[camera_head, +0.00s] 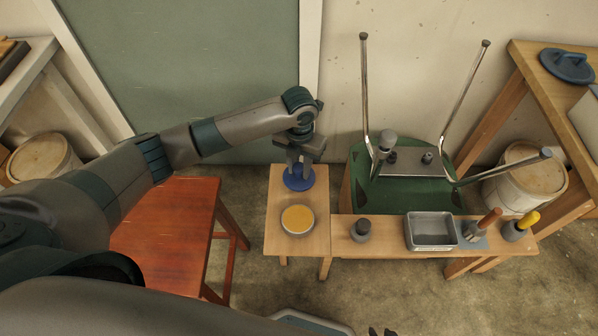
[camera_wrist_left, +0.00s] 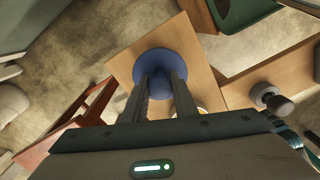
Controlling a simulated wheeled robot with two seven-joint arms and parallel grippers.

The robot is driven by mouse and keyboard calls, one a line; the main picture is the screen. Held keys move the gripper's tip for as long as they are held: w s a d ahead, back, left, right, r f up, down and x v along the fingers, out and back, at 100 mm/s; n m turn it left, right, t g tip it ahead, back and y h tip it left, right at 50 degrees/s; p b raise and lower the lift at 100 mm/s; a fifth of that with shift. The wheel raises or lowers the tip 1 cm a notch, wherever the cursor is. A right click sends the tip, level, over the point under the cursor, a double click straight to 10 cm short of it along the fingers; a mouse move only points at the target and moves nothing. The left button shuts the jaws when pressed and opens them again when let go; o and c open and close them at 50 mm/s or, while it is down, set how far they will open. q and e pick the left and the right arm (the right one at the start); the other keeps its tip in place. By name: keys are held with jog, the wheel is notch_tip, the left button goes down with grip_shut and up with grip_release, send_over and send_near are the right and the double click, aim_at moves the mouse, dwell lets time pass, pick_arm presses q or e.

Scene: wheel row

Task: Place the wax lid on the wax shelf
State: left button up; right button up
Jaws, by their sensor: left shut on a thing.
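A round blue lid with a raised middle (camera_head: 298,180) is at the far end of the small light-wood shelf (camera_head: 275,243). My left gripper (camera_head: 299,165) points down and is shut on the lid's middle. In the left wrist view the blue lid (camera_wrist_left: 167,60) lies between and beyond the fingers of my left gripper (camera_wrist_left: 162,85), over the wood. I cannot tell whether its underside touches the wood. A round tin of yellow wax (camera_head: 297,219) stands uncovered on the same shelf, nearer me. Dark tips at the bottom edge may be my right gripper (camera_head: 382,331).
A bench to the right holds a grey knob-topped piece (camera_head: 361,230), a metal tray (camera_head: 432,231) and handled tools (camera_head: 484,226). An upturned green chair (camera_head: 375,190) stands behind it. A red stool (camera_head: 165,235) is left.

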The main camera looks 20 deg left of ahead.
aim_at(299, 166)
pick_arm(q)
jog(key=shift+f, duration=1.3)
jog(key=shift+f, duration=0.1)
jog(key=o, duration=1)
notch_tip(299, 166, up, 12)
jog(key=shift+r, duration=0.1)
